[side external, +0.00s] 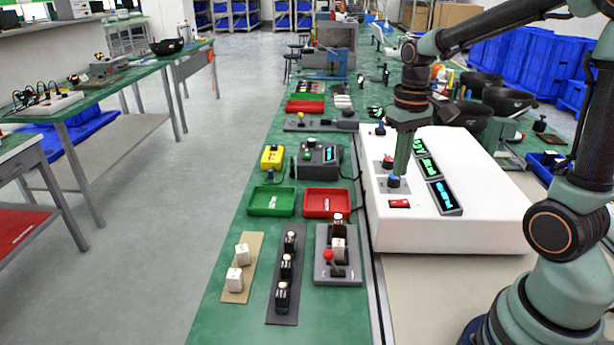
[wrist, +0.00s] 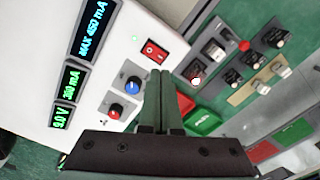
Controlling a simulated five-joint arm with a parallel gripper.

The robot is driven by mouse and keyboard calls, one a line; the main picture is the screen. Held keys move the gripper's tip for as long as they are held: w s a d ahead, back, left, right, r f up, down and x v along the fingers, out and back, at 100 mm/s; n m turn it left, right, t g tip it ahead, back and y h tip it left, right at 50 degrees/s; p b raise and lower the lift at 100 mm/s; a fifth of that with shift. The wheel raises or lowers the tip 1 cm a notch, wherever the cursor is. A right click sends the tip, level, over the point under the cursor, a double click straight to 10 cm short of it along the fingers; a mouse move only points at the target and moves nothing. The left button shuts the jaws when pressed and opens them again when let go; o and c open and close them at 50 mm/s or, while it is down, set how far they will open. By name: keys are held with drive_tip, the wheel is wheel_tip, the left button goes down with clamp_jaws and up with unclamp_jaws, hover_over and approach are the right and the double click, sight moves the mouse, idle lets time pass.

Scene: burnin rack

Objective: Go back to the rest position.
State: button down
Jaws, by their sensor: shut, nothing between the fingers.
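My gripper (side external: 400,172) points down over the front of a white power supply (side external: 450,232) in the side external view. Its fingers are together and empty. In the wrist view the closed fingers (wrist: 160,78) stand beside a blue-capped knob (wrist: 134,82) and a red-capped knob (wrist: 116,111). The fingertips look close to the blue-capped knob (side external: 393,181) in the side view; I cannot tell whether they touch it. A red rocker switch (wrist: 155,50) sits nearby on the panel. Lit displays (wrist: 96,30) read MAX 450 mA, 300 mA and 9.0 V.
Left of the supply stand a green tray (side external: 271,201), a red tray (side external: 327,202), a yellow box (side external: 272,157) and a dark meter box (side external: 318,158). In front are strips with small modules (side external: 287,268) and a red-knobbed lever fixture (side external: 336,272). Black bowls (side external: 506,100) stand behind the supply.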

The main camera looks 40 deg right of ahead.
drive_tip(key=shift+a+r, duration=0.1)
drive_tip(key=shift+r, duration=0.15)
